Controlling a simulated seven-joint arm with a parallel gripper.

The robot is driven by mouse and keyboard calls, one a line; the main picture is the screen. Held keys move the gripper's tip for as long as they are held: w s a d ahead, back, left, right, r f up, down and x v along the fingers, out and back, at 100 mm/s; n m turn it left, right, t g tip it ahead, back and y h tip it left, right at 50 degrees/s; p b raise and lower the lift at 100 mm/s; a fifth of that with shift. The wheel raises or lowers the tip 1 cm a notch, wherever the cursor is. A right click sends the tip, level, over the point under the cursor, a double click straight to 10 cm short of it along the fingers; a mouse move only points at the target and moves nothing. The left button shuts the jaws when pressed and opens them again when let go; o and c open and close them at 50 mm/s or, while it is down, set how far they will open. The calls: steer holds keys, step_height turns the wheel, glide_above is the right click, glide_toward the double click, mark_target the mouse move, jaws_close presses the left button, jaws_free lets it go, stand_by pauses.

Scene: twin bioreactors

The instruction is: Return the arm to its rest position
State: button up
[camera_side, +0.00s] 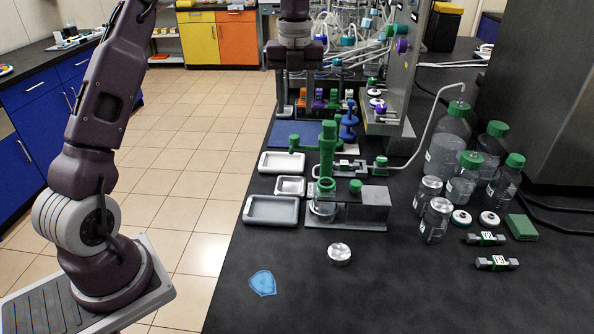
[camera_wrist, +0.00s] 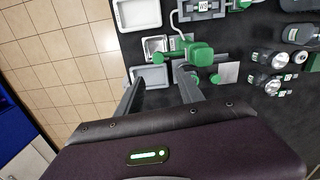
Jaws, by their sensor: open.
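My gripper (camera_side: 296,96) hangs pointing down over the back left part of the black bench in the side view. Its two fingers are apart and nothing shows held between them. In the wrist view the open fingers (camera_wrist: 159,80) frame a metal tray (camera_wrist: 152,84) that lies below them on the bench. A green-topped fixture (camera_wrist: 199,55) shows just beyond the right finger in that view. The exact height of the fingertips above the bench cannot be told.
A green upright fitting (camera_side: 327,160) stands on a grey base (camera_side: 345,225), beside metal trays (camera_side: 270,209). Green-capped bottles (camera_side: 447,145) and tubing stand at right. Racks and tubes crowd the back near my gripper. The front bench is mostly clear, with a blue patch (camera_side: 263,283) and a round metal lid (camera_side: 339,254).

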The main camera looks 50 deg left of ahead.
steer(key=s+d+r+n+t+y, duration=0.1)
steer(key=s+d+r+n, duration=0.35)
steer(key=s+n, duration=0.2)
steer(key=s+d+r+n+t, duration=0.1)
steer(key=s+d+r+n, duration=0.2)
steer(key=s+d+n, duration=0.3)
steer(key=s+d+f+n+t, duration=0.1)
steer(key=s+f+n, duration=0.1)
steer(key=s+n, duration=0.4)
steer(key=s+d+f+n+t+h, duration=0.1)
steer(key=s+f+n+t, duration=0.1)
steer(key=s+n, duration=0.5)
steer(key=s, duration=0.5)
steer(key=shift+d, duration=0.4)
